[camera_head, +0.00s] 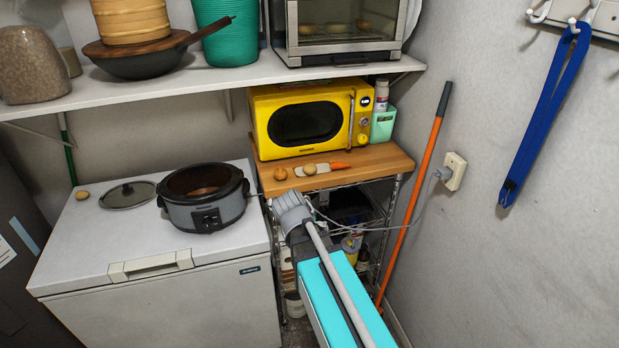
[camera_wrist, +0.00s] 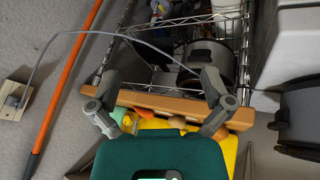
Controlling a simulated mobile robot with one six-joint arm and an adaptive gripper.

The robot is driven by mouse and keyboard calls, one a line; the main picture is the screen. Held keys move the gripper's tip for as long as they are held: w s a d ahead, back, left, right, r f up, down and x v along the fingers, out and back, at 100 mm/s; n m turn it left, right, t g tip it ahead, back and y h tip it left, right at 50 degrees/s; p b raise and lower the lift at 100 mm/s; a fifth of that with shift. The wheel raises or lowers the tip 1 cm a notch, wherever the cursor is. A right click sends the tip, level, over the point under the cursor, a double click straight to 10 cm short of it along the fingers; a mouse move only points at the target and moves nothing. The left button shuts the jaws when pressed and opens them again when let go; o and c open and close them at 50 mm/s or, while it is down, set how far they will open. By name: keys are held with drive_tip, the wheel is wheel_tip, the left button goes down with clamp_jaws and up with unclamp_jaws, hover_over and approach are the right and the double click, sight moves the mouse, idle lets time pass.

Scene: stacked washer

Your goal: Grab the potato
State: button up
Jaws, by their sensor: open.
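Another tan potato-like item (camera_head: 82,195) lies on the white freezer lid. My gripper (camera_head: 290,208) is just in front of the wooden top.
A slow cooker (camera_head: 203,196) and glass lid (camera_head: 130,194) stand on the freezer (camera_head: 95,240). The yellow microwave (camera_head: 305,120) stands behind the items. An orange pole (camera_head: 415,195) leans at the right. A cable (camera_wrist: 120,36) crosses the wire rack below.

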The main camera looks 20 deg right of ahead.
drive_tip(key=w+d+m+t+h+b, duration=0.2)
drive_tip(key=w+d+t+h+b, duration=0.15)
drive_tip(key=w, duration=0.55)
drive_tip(key=t+h+b, duration=0.1)
drive_tip(key=t+b, duration=0.4)
drive_tip(key=t, duration=0.1)
approach(308, 172)
drive_tip(key=s, duration=0.1)
drive_tip(key=shift+s+a+r+m, duration=0.1)
drive_tip(key=shift+a+r+m, duration=0.1)
drive_tip(key=shift+a+m, duration=0.25)
drive_tip(key=shift+b+x, duration=0.55)
drive_tip(key=shift+x, duration=3.75)
drive_tip(key=shift+b+x, duration=0.5)
drive_tip(key=shift+x, duration=2.1)
